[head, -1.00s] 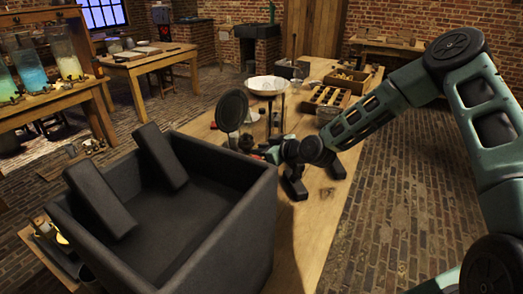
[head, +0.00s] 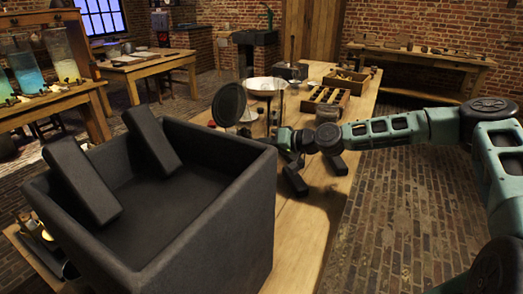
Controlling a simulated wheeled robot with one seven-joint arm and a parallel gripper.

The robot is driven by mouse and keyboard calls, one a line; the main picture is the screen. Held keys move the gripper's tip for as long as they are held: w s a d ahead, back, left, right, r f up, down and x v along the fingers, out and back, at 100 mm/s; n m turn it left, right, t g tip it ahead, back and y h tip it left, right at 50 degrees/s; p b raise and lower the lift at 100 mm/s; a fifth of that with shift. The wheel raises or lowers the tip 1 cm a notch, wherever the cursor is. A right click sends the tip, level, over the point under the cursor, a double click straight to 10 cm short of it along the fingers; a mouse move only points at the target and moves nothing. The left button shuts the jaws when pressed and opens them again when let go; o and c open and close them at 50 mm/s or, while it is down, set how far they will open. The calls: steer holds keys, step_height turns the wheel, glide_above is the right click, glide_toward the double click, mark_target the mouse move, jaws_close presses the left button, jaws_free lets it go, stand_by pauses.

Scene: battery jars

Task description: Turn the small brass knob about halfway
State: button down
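I cannot pick out the small brass knob for certain; things on the table near my gripper are too small and partly covered. My gripper (head: 286,140) is at the end of the green arm, low over the middle of the long wooden table (head: 318,215). It points left, towards a cluster of small items beside an upright dark round disc (head: 229,104). Its fingertips are small and dark against the clutter, so I cannot see whether they are open or touch anything.
A large dark open box (head: 262,215) fills the near left and hides part of the table. Glass jars of coloured liquid (head: 30,68) stand on the left bench. The brick floor at right is clear.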

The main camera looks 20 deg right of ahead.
steer(key=shift+w+d+f+m+y+b, duration=0.15)
steer(key=shift+m+y+b, duration=0.35)
steer(key=shift+m+b, duration=0.55)
steer(key=shift+s+f+m+y+b, duration=0.1)
steer(key=shift+m+y+b, duration=0.4)
steer(key=shift+m+b, duration=0.45)
steer(key=shift+w+d+f+m+y+b, duration=0.15)
steer(key=shift+m+y+b, duration=0.35)
steer(key=shift+m+b, duration=0.55)
steer(key=shift+a+m, duration=0.1)
steer(key=shift+m, duration=0.15)
steer(key=c, duration=1.3)
jaws_free()
steer(key=shift+s, duration=0.1)
steer(key=f+v, duration=0.1)
steer(key=v, duration=1.6)
steer(key=shift+r+b, duration=0.25)
steer(key=shift+b, duration=0.1)
steer(key=shift+s, duration=0.15)
